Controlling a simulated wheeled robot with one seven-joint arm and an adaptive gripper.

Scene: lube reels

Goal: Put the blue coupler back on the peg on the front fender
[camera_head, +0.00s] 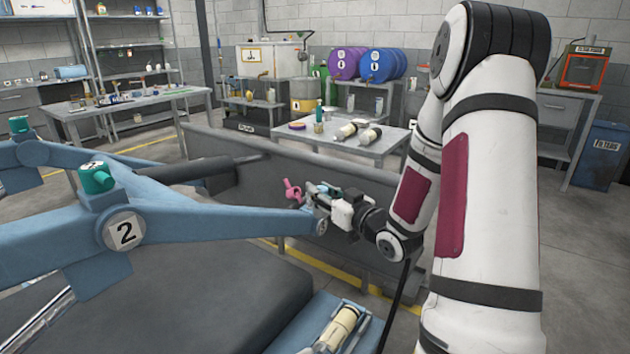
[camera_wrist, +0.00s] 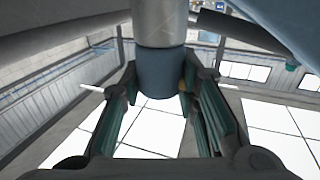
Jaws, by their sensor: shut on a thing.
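In the wrist view, a dull blue cylinder, which looks like the blue coupler (camera_wrist: 157,76), sits between the two fingers of my gripper (camera_wrist: 158,84). A grey metal cylinder (camera_wrist: 158,22) adjoins its far end; I cannot tell whether they are joined. In the head view my gripper (camera_head: 318,197) is beside the end of a long blue beam (camera_head: 230,222), next to a pink fitting (camera_head: 293,190). The coupler is too small or hidden to make out there. I cannot pick out the fender peg in either view.
A cream cylinder (camera_head: 338,328) lies in a blue holder at the bottom. A dark grey panel (camera_head: 250,180) stands behind my gripper. A table (camera_head: 375,148) with bottles is farther back.

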